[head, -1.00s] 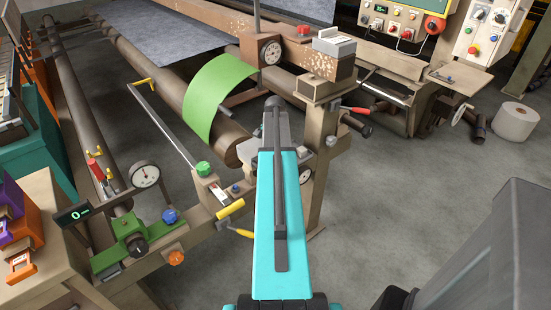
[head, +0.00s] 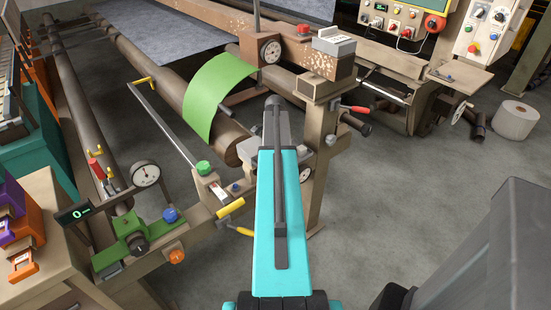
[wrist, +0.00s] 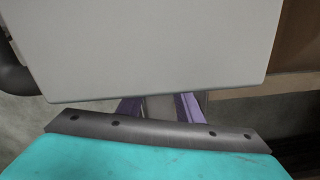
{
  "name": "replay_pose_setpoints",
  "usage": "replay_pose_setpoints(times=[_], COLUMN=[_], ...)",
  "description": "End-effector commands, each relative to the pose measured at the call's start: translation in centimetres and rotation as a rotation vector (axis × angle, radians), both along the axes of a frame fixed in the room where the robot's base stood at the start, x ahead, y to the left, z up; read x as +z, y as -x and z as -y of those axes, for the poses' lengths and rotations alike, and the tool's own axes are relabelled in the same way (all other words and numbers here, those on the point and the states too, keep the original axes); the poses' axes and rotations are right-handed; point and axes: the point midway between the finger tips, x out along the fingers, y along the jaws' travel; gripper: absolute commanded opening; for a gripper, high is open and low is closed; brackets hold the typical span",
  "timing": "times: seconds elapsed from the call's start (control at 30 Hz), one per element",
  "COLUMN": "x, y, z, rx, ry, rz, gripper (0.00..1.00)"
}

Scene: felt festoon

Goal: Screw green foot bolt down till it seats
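The green-capped bolt (head: 203,168), the one knob that fits the green foot bolt, stands on a small beige block with a pale label, left of my arm in the head view. How far down it sits is too small to tell. My turquoise arm link fills the middle of the head view and hides my gripper there. In the wrist view my gripper (wrist: 160,107) shows only as two purple finger parts, apart. Their tips are hidden behind a light grey panel (wrist: 150,45), so I cannot tell whether they hold anything. The green bolt does not show in the wrist view.
A blue knob (head: 170,215), an orange knob (head: 176,256) and a dial gauge (head: 145,174) sit on the near frame. A yellow grip (head: 231,208) lies close to my arm. A green sheet (head: 215,95) hangs over the roller. Open floor lies right.

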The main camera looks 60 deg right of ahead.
Motion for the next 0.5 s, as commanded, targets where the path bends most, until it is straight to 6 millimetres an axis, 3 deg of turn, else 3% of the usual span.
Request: replay_pose_setpoints(times=[0.5], x=[1.1], y=[-0.1], z=[0.0], rx=[0.001], ry=[0.000], rz=[0.002], gripper=[0.32])
